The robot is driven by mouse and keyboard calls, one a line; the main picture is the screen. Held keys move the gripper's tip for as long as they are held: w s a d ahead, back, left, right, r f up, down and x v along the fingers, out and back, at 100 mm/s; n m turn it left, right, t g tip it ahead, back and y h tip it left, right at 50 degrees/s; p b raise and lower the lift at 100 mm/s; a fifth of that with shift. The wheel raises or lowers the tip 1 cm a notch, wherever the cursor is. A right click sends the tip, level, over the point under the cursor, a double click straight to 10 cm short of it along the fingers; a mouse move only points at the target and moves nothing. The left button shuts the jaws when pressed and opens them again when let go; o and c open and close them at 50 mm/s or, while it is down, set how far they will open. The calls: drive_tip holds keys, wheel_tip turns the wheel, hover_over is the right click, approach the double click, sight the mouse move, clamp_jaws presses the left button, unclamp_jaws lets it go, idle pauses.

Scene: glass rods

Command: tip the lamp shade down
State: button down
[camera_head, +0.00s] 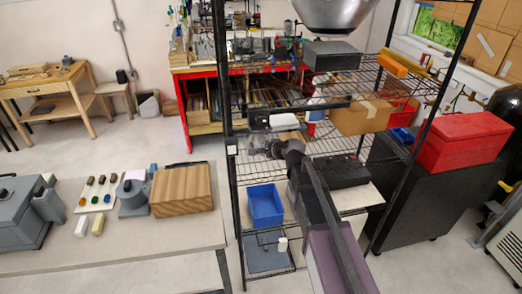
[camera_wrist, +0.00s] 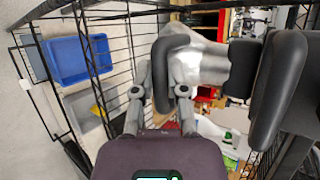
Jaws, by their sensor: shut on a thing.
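The lamp shade (camera_wrist: 205,65) looks silver, with a black rounded handle (camera_wrist: 170,45) at its left side and dark lamp arm parts (camera_wrist: 280,90) to its right. In the head view the pale shade (camera_head: 284,121) sits at the wire rack's middle level, and a dark bar runs right from it. My gripper (camera_wrist: 163,95) is shut on the black handle, one finger on each side of it. In the head view my gripper (camera_head: 262,142) is just below and left of the shade, small and partly hard to make out. The shade's opening is hidden.
The black wire rack's posts and shelves surround my arm closely. A blue bin (camera_head: 265,206) stands on a lower shelf. A cardboard box (camera_head: 362,116) is right of the lamp, and a red case (camera_head: 463,142) stands farther right. A table (camera_head: 150,247) with a wooden block is at left.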

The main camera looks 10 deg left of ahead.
drive_tip(key=c, duration=0.6)
unclamp_jaws()
drive_tip(key=shift+c, duration=0.2)
drive_tip(key=shift+d+r, duration=0.1)
drive_tip(key=shift+d, duration=0.05)
drive_tip(key=s+d+f+n+g+h+b, duration=0.4)
drive_tip(key=s+d+f+b, duration=0.3)
drive_tip(key=s+d+f, duration=0.5)
drive_tip(key=s+d+f+n+g+h+b, duration=0.4)
drive_tip(key=s+d+f+n+b, duration=0.3)
drive_tip(key=s+d+f, duration=0.5)
drive_tip(key=d+b, duration=0.1)
drive_tip(key=d, duration=0.4)
drive_tip(key=shift+d+f+n, duration=0.25)
drive_tip(key=shift+d+n, duration=0.05)
drive_tip(key=shift+d, duration=0.05)
